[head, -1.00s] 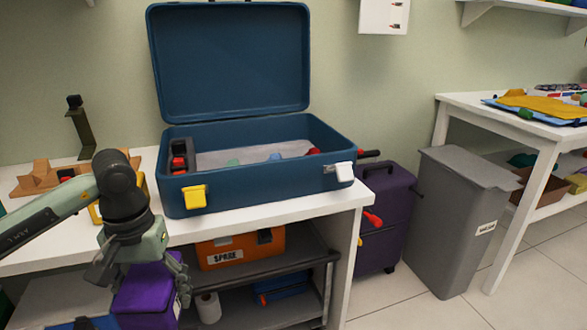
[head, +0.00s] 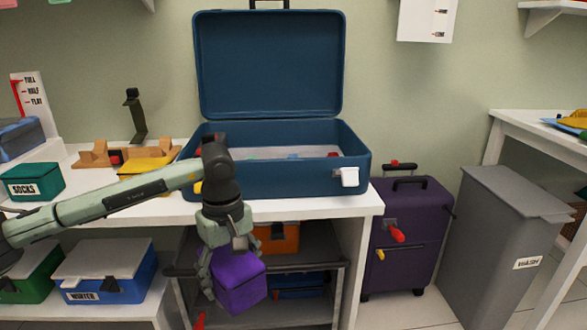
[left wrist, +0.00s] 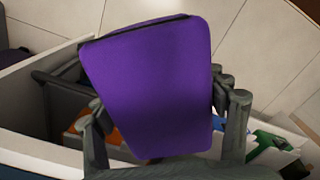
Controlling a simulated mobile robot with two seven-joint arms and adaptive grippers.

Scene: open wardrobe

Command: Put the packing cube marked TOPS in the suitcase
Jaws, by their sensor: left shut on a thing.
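My left gripper (head: 232,262) is shut on a purple packing cube (head: 240,281), which hangs tilted in front of the shelf, below the worktop's front edge. The purple cube fills the middle of the left wrist view (left wrist: 150,85), with the gripper's fingers on both sides. No marking shows on its visible faces. The blue suitcase (head: 270,184) stands open on the worktop, above and behind the gripper, its lid (head: 268,65) upright. Part of its front is hidden by my left arm. Some small items show inside. My right gripper is not in view.
The white worktop (head: 300,206) has its front edge between cube and suitcase. A green SOCKS box (head: 35,182) and a yellow item (head: 148,170) lie left. A purple wheeled case (head: 408,235) and grey WASH bin (head: 510,240) stand right. An orange box (head: 277,238) sits below.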

